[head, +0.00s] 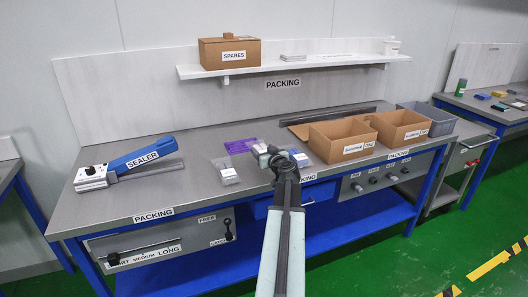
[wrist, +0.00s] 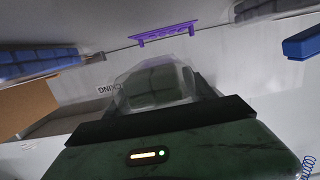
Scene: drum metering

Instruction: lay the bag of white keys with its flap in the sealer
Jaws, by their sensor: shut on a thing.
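My gripper (head: 270,158) is above the middle of the packing bench, its jaws shut on a clear bag (wrist: 158,82). In the wrist view the bag stands out beyond the dark jaws (wrist: 165,120); its contents look dark and blurred, so I cannot tell whether they are white keys. The blue and white sealer (head: 140,160) stands at the bench's left end, well apart from my gripper. A small greyish bag with a white label (head: 228,171) lies on the bench left of my gripper.
A purple piece (head: 240,146) lies behind the greyish bag. Another pale bag or packet (head: 299,157) is right of my gripper. Open cardboard boxes (head: 342,140) and a grey bin (head: 428,117) stand at right. Bare bench lies between sealer and greyish bag.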

